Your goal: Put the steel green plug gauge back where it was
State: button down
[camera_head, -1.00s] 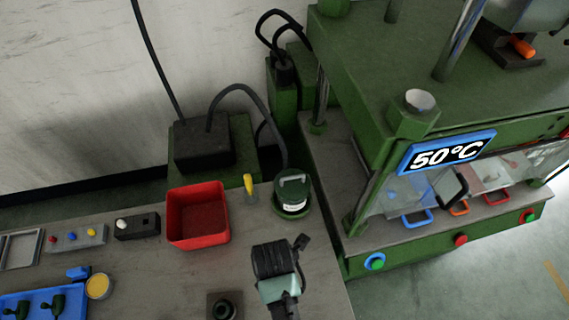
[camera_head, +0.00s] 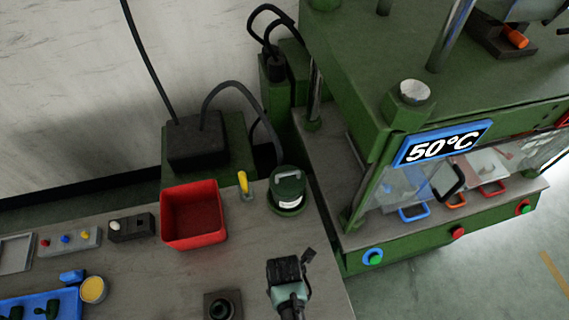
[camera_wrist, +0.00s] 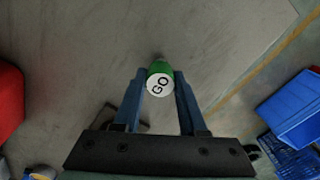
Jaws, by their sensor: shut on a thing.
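The green plug gauge (camera_wrist: 160,74) shows in the wrist view, end on, with a white face marked "GO". My gripper (camera_wrist: 160,82) is shut on it, with one blue finger on each side. In the head view my gripper (camera_head: 289,274) is over the right end of the grey workbench (camera_head: 165,277), near its right edge. The gauge is hidden there behind my wrist. I cannot tell how high it is above the bench.
A red bin (camera_head: 194,217), a yellow-handled piece (camera_head: 243,184) and a round green pot (camera_head: 288,191) stand along the bench's back. A square block with a dark ring (camera_head: 221,307) lies left of my gripper. The green press (camera_head: 400,110) stands to the right.

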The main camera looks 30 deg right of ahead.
jog(key=shift+f, duration=0.15)
jog(key=shift+c, duration=2.3)
grip_release()
notch_tip(320, 180, up, 12)
jog(key=shift+w+r, duration=0.1)
jog(key=shift+r, duration=0.1)
